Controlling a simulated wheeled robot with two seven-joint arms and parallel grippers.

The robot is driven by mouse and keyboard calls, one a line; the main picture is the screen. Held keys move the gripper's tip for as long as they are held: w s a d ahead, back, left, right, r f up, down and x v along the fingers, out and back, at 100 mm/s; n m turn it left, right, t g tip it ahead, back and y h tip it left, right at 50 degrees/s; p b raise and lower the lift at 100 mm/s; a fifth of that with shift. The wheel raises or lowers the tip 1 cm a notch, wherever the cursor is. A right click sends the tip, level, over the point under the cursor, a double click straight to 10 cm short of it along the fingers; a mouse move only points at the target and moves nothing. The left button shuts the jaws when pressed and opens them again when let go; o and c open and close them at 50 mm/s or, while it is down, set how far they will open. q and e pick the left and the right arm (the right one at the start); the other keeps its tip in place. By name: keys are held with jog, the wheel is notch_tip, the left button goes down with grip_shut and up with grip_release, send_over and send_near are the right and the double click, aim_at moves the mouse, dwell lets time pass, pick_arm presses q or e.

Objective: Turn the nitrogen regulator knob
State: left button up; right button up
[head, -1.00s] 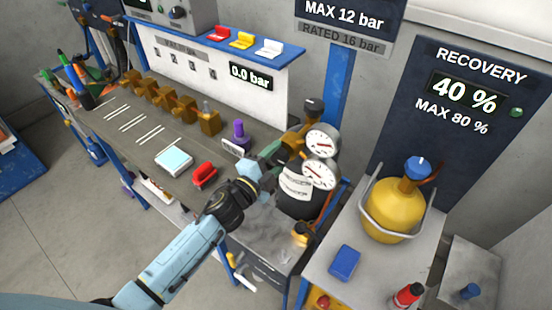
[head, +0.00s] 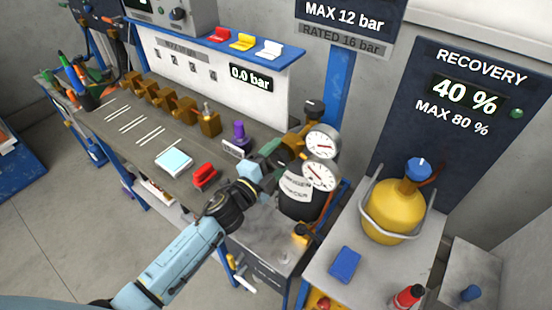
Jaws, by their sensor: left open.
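The nitrogen cylinder (head: 297,197) is black with a white label and stands to the right of the bench. Its brass regulator carries two round white gauges (head: 321,174). My left gripper (head: 279,157) is at the regulator, left of the gauges, and is open. The regulator knob is hard to make out and seems hidden at or behind the fingers; I cannot tell whether they touch it. A dark cap (head: 313,107) shows above the gauges. The pressure display (head: 251,78) reads 0.0 bar. My right gripper is not in view.
The bench (head: 130,128) holds brass blocks, a purple-capped part (head: 239,131), a red clip (head: 205,175) and a pale-screened device (head: 174,159). A yellow recovery cylinder (head: 396,212) stands on a grey cart right of the black cylinder, near a blue box (head: 344,264).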

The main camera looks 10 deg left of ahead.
pick_arm(q)
jog(key=shift+s, duration=0.1)
jog(key=b+v, duration=0.1)
jog(key=v, duration=1.2)
jog(key=shift+a, duration=0.1)
